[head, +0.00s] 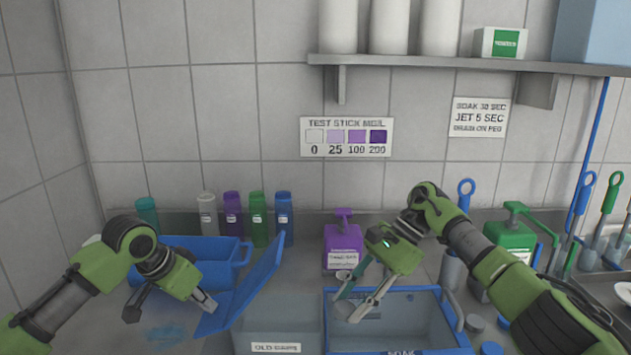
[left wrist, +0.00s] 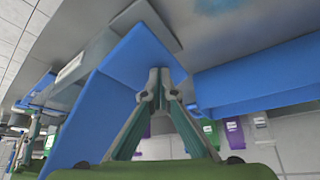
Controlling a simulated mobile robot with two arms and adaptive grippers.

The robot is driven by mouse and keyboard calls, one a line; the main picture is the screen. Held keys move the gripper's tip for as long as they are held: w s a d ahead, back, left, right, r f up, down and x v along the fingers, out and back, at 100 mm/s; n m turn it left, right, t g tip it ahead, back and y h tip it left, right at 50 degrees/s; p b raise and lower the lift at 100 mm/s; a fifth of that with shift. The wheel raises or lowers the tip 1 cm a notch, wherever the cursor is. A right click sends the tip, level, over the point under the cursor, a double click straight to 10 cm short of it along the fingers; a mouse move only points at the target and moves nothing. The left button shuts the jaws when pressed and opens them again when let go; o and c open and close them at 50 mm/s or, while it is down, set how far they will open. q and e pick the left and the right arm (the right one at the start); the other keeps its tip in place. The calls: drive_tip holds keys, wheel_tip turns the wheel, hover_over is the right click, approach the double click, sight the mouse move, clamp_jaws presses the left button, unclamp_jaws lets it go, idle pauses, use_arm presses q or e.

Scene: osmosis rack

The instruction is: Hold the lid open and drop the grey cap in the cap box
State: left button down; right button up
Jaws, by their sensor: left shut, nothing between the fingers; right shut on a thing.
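The cap box (head: 277,335) is a grey box labelled "OLD CAPS" at the bottom centre of the head view. Its blue lid (head: 255,283) stands open, tilted to the left. My left gripper (head: 207,303) is shut and empty at the left side of the lid; in the left wrist view its fingertips (left wrist: 158,82) meet close to the blue lid (left wrist: 100,120). Whether they touch it is hard to tell. My right gripper (head: 350,308) is shut on a small grey thing, apparently the grey cap, over the left part of the soak bin, right of the cap box. The fingers partly hide it.
The blue-rimmed soak bin (head: 440,345) stands right of the cap box. A blue tray (head: 205,248) is behind my left gripper. A purple jug (head: 343,240), several bottles (head: 258,218) and a green jug (head: 510,238) line the wall.

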drive_tip(key=a, duration=0.8)
drive_tip(key=shift+f, duration=0.45)
drive_tip(key=shift+a, duration=0.1)
idle(0.5)
drive_tip(key=o, duration=0.7)
drive_tip(key=shift+s+d+r, duration=0.35)
drive_tip(key=shift+d+r, duration=0.35)
drive_tip(key=shift+d, duration=1.15)
drive_tip(key=shift+s+d+r, duration=0.35)
drive_tip(key=shift+d+r, duration=0.3)
drive_tip(key=shift+d, duration=1.2)
drive_tip(key=shift+s+d+r, duration=0.35)
drive_tip(key=shift+d+r, duration=0.35)
drive_tip(key=shift+d, duration=1.15)
use_arm(q)
wheel_tip(320, 180, up, 10)
drive_tip(key=a, duration=0.1)
